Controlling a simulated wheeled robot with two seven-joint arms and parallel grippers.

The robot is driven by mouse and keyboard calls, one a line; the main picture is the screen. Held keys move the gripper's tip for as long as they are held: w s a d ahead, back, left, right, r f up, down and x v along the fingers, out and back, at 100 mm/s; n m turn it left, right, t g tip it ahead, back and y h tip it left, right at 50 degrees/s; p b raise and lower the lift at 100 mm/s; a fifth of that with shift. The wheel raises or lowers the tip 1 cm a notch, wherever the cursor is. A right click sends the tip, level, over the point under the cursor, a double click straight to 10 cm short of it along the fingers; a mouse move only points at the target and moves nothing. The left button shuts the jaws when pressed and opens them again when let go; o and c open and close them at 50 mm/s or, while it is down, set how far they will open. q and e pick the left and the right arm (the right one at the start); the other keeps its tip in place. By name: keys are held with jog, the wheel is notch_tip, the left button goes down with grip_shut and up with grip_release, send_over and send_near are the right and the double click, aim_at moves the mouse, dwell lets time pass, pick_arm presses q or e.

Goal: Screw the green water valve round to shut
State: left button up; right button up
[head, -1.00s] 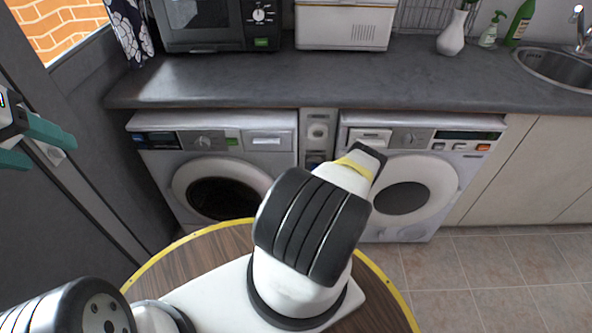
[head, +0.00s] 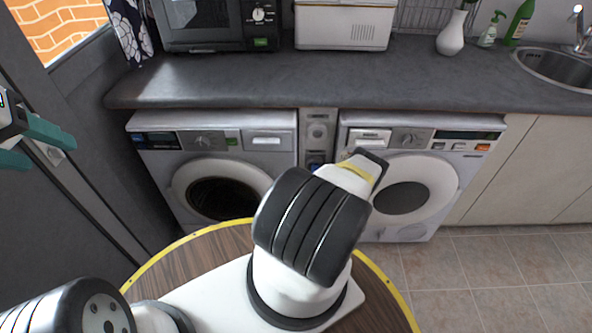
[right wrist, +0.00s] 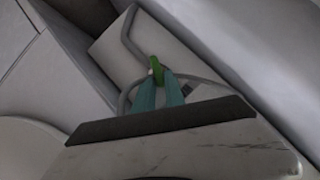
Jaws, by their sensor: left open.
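The green water valve (right wrist: 156,68) shows only in the right wrist view, as a small green handle near a grey pipe. My right gripper (right wrist: 159,78) has its two teal fingers close around or just in front of that handle. A narrow gap shows between the fingers, and I cannot tell if they touch the valve. In the head view my right arm hides its own gripper and the valve. My left gripper (head: 49,153) is open and empty at the left edge of the head view, away from the valve.
Two washing machines (head: 215,150) (head: 415,150) stand under the dark counter (head: 300,78), with a narrow gap between them holding grey fittings (head: 318,130). A microwave, a white appliance, a vase and bottles stand on top. The floor at the right (head: 480,270) is clear.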

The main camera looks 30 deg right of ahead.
grip_shut()
jog(key=shift+w+a+g, duration=0.1)
jog(key=shift+g, duration=0.2)
jog(key=shift+o, duration=0.7)
grip_release()
jog(key=shift+r+n+h, duration=0.1)
jog(key=shift+n+h, duration=0.3)
jog(key=shift+o, duration=1.2)
jog(key=shift+y, duration=0.3)
